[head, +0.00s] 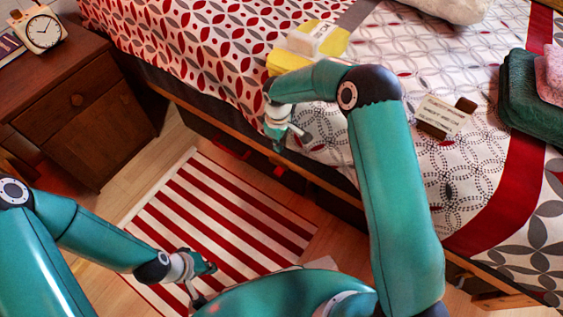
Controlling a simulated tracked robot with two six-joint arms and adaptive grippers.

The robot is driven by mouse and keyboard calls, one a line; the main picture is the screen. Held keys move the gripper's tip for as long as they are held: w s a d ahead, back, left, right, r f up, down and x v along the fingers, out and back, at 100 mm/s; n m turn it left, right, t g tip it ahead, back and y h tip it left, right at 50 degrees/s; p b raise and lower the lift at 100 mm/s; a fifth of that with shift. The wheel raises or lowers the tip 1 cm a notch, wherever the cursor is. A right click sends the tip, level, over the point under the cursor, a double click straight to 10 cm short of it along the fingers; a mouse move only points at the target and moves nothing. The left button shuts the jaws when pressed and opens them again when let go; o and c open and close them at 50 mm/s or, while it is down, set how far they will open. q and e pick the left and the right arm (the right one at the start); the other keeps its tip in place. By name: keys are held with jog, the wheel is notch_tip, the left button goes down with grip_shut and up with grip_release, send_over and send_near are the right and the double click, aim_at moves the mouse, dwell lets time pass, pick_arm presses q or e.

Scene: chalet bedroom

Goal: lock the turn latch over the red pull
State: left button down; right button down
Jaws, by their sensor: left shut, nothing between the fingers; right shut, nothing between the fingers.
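My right gripper (278,142) is shut and empty at the near edge of the bed, beside the dark bed side. A small red part (280,163), possibly the red pull, shows just below it in the shadow under the bed edge. I cannot make out the turn latch; the gripper and the shadow may hide it. I cannot tell whether the gripper touches anything. My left gripper (203,282) is shut and empty, low over the striped rug, well away from the bed side.
A red-and-white striped rug (165,222) lies on the wooden floor. A brown nightstand (105,125) with a clock (43,32) stands at left. On the bed lie a yellow item (325,42), a labelled brown-and-white item (445,117) and green folded cloth (520,92).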

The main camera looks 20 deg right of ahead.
aim_at(279, 171)
notch_tip(279, 171, down, 14)
jog(key=b, duration=0.5)
